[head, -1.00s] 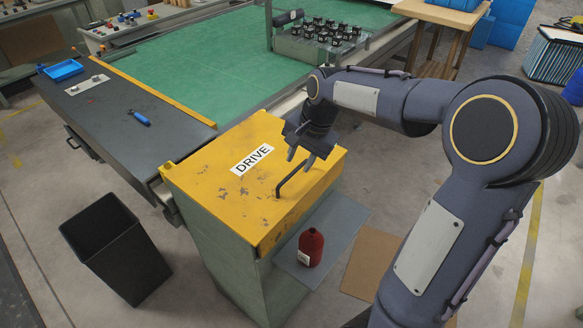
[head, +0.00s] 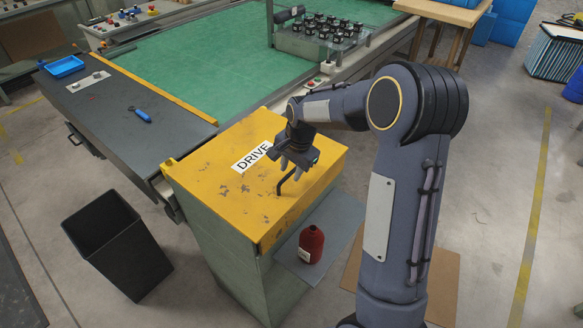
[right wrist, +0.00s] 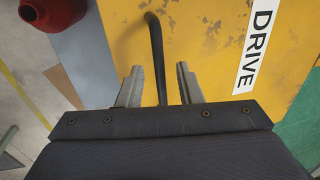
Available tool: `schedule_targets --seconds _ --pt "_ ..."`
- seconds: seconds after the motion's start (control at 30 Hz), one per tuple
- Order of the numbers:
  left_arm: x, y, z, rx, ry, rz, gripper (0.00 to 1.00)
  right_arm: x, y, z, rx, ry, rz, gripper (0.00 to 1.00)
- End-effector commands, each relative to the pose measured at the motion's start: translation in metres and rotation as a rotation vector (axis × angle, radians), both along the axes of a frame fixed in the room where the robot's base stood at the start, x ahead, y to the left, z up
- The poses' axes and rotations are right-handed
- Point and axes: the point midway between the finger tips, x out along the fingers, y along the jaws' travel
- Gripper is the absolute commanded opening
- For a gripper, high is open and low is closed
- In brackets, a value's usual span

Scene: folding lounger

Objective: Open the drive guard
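The yellow drive guard (head: 210,195) lies flat as the lid on top of a green-grey cabinet, with a white DRIVE label (head: 252,156). Its black bar handle (head: 287,181) stands up near the right edge. My right gripper (head: 291,170) is over the handle, pointing down. In the right wrist view its two fingers (right wrist: 160,85) are apart, with the handle (right wrist: 155,50) running between them. A gap shows on both sides of the handle. The far end of the handle is hidden behind the gripper in the head view. My left gripper is not in view.
A red bottle (head: 311,245) stands on a grey shelf or mat right of the cabinet. A black bin (head: 112,250) stands on the floor at left. A green conveyor belt (head: 205,65) lies behind. A blue-handled tool (head: 140,114) lies on the dark side table.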

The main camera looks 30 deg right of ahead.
Motion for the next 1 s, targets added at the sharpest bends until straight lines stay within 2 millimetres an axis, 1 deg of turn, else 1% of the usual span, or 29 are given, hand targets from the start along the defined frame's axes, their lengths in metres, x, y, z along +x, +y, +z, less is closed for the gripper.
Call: schedule_targets --seconds 0.1,0.13,0.37,0.63,0.77,0.87,0.97,1.0 --pt "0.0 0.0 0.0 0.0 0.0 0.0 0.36 0.0 0.0 0.0 0.0 0.0 0.0 0.32" --pt "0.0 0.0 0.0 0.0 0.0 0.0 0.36 0.0 0.0 0.0 0.0 0.0 0.0 0.3" --pt "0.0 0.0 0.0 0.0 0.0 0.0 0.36 0.0 0.0 0.0 0.0 0.0 0.0 0.0" --pt "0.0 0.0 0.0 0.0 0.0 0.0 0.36 0.0 0.0 0.001 0.0 0.0 0.0 0.0" --pt "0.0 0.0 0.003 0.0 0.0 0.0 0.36 0.0 0.0 0.005 0.0 0.0 0.0 0.0" --pt "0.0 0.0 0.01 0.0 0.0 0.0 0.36 0.001 0.0 0.015 0.0 -0.001 0.0 0.0" --pt "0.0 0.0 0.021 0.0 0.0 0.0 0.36 0.002 0.001 0.031 0.0 -0.003 0.001 0.0" --pt "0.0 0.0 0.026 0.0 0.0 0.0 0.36 0.003 0.001 0.039 0.0 -0.005 0.001 0.0"
